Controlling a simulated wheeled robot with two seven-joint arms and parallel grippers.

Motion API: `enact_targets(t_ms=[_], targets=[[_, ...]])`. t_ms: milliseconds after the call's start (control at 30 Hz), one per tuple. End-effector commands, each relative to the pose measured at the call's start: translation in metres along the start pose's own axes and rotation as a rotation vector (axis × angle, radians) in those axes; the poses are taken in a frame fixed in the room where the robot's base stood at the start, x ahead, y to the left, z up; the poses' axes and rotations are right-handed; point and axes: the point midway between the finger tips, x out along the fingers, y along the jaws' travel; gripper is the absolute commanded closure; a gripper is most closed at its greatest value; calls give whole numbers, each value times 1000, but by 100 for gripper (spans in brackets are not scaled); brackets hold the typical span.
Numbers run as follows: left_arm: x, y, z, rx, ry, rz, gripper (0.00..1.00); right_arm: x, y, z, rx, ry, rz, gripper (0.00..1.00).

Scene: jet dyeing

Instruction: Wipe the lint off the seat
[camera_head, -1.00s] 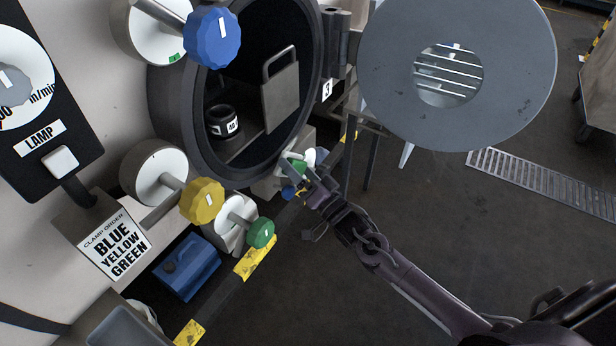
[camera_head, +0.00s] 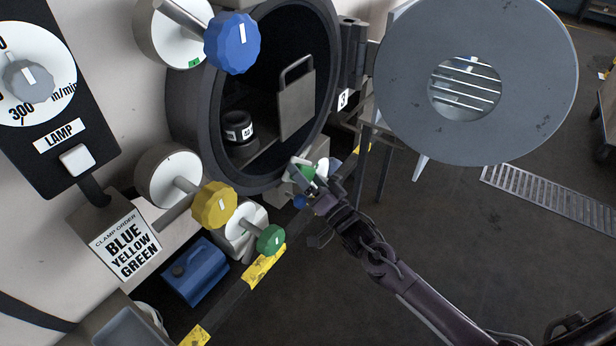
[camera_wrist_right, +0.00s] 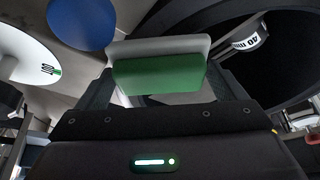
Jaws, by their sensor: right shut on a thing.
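My right gripper (camera_head: 306,178) is in front of the lower right of the round port. It is shut on a green and pale grey block (camera_wrist_right: 160,73), seen between its fingers in the right wrist view. Whether the block touches the seat is unclear. My left gripper is out of view.
The round grey door (camera_head: 400,110) stands open at the right. Blue (camera_head: 232,43), yellow (camera_head: 213,205) and green (camera_head: 270,239) knobs stick out beside the port. Inside are a metal plate with a handle (camera_head: 297,105) and a dark jar (camera_head: 238,128). A blue can (camera_head: 195,272) sits below.

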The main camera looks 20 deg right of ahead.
Motion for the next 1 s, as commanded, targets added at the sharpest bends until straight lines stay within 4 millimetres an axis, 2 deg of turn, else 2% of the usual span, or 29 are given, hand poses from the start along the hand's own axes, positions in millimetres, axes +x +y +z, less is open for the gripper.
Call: enact_targets(t_ms=[1000], targets=[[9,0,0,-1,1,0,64,16,2,6,0,0,0,28]])
